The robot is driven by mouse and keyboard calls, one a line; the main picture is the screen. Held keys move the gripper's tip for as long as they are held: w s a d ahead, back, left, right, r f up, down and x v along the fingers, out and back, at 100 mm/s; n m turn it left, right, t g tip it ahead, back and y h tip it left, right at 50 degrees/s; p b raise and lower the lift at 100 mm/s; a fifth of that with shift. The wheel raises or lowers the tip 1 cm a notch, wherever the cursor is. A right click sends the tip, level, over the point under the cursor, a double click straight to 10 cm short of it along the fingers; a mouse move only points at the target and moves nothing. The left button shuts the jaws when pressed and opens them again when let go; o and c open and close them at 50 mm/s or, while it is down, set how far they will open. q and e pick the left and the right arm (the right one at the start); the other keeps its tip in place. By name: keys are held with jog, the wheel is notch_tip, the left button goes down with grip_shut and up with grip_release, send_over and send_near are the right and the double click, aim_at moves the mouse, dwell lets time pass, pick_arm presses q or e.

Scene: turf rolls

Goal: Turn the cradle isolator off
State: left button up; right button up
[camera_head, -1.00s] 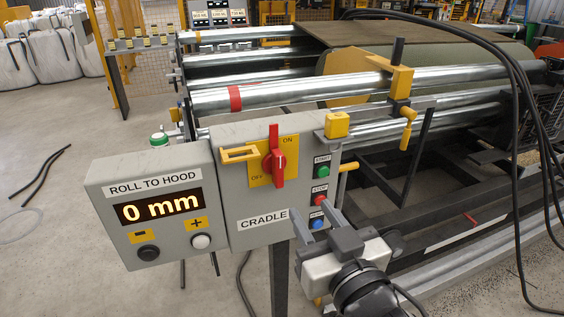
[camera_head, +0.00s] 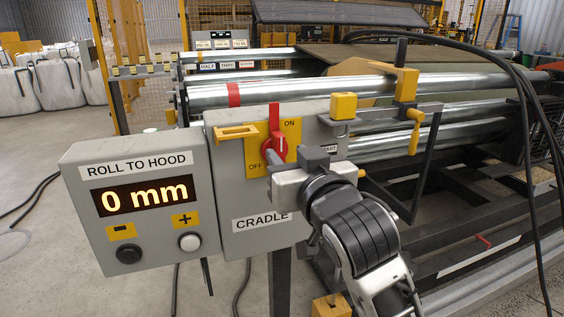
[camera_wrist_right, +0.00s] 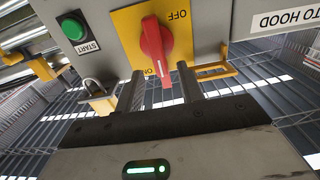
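The cradle isolator is a red rotary handle (camera_head: 274,128) on a yellow plate (camera_head: 256,155) with ON at upper right and OFF at lower left. The handle stands upright, its tip near the ON side. It sits on the grey box labelled CRADLE (camera_head: 232,190). My right gripper (camera_head: 291,160) is in front of the box, just below and right of the handle. In the right wrist view, the red handle (camera_wrist_right: 155,48) shows between the two spread fingers (camera_wrist_right: 161,90), with gaps on both sides. My left gripper is out of view.
The ROLL TO HOOD display box (camera_head: 137,205) reads 0 mm and adjoins on the left. A green START button (camera_wrist_right: 73,28) is beside the plate. A yellow hasp (camera_head: 236,132) and a yellow block (camera_head: 343,106) stick out near the box top. Metal rollers (camera_head: 290,88) lie behind.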

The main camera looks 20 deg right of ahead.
aim_at(281, 147)
jog(key=shift+w+b, duration=0.35)
jog(key=shift+w, duration=1.7)
grip_shut()
jog(key=shift+a, duration=0.1)
